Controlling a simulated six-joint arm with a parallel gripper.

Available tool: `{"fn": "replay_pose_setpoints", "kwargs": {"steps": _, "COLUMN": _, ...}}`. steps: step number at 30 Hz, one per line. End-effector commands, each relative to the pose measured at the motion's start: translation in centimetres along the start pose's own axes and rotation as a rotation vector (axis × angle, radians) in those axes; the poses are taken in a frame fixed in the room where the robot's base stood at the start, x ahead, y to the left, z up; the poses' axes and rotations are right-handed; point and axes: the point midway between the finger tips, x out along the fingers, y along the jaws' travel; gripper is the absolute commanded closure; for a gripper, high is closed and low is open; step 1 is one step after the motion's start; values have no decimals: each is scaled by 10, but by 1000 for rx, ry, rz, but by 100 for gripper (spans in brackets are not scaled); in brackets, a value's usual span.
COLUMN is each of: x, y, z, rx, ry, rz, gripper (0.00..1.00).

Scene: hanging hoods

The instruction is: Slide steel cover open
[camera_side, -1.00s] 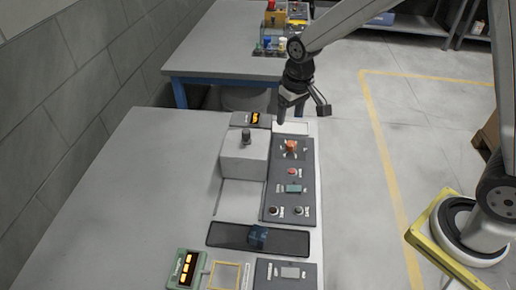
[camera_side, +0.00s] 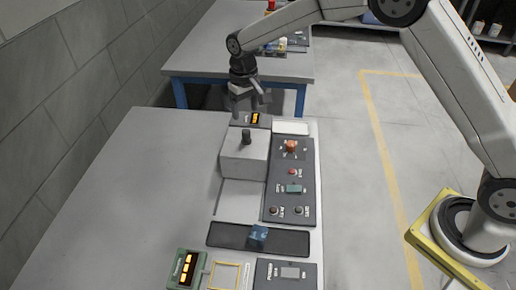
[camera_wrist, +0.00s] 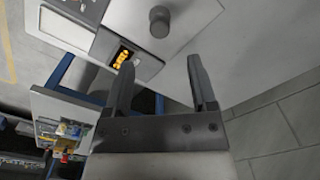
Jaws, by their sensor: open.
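The steel cover (camera_side: 243,160) is a grey box with a dark round knob (camera_side: 246,137) on top. It sits on a light plate beside the dark control panel on the table. My gripper (camera_side: 243,112) is above and beyond the cover, near the display with orange digits (camera_side: 254,118), and is apart from the knob. In the wrist view my two fingers (camera_wrist: 158,88) are spread with nothing between them. The knob (camera_wrist: 160,21) shows past the fingertips, at the top of that view, with part of the cover's top around it.
The dark panel (camera_side: 278,205) carries an orange knob (camera_side: 291,146) and several buttons. A blue block (camera_side: 258,235) lies in a black tray (camera_side: 228,236). A green display unit (camera_side: 185,270) stands at the front. The table's left side (camera_side: 120,200) is clear.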

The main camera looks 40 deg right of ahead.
Motion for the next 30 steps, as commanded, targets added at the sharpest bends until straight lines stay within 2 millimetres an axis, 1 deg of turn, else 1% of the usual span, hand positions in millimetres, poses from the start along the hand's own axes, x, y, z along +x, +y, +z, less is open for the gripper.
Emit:
{"fn": "replay_pose_setpoints", "kwargs": {"steps": 5, "x": 8, "y": 0, "z": 0, "rx": 0, "ry": -2, "rz": 0, "gripper": 27}}
{"fn": "replay_pose_setpoints", "kwargs": {"steps": 8, "x": 17, "y": 0, "z": 1, "rx": 0, "ry": -3, "rz": 0, "gripper": 27}}
{"fn": "replay_pose_setpoints", "kwargs": {"steps": 21, "x": 67, "y": 0, "z": 1, "rx": 0, "ry": -2, "rz": 0, "gripper": 27}}
{"fn": "replay_pose_setpoints", "kwargs": {"steps": 25, "x": 75, "y": 0, "z": 0, "rx": 0, "ry": -1, "rz": 0, "gripper": 27}}
{"fn": "replay_pose_setpoints", "kwargs": {"steps": 30, "x": 78, "y": 0, "z": 0, "rx": 0, "ry": 0, "rz": 0, "gripper": 27}}
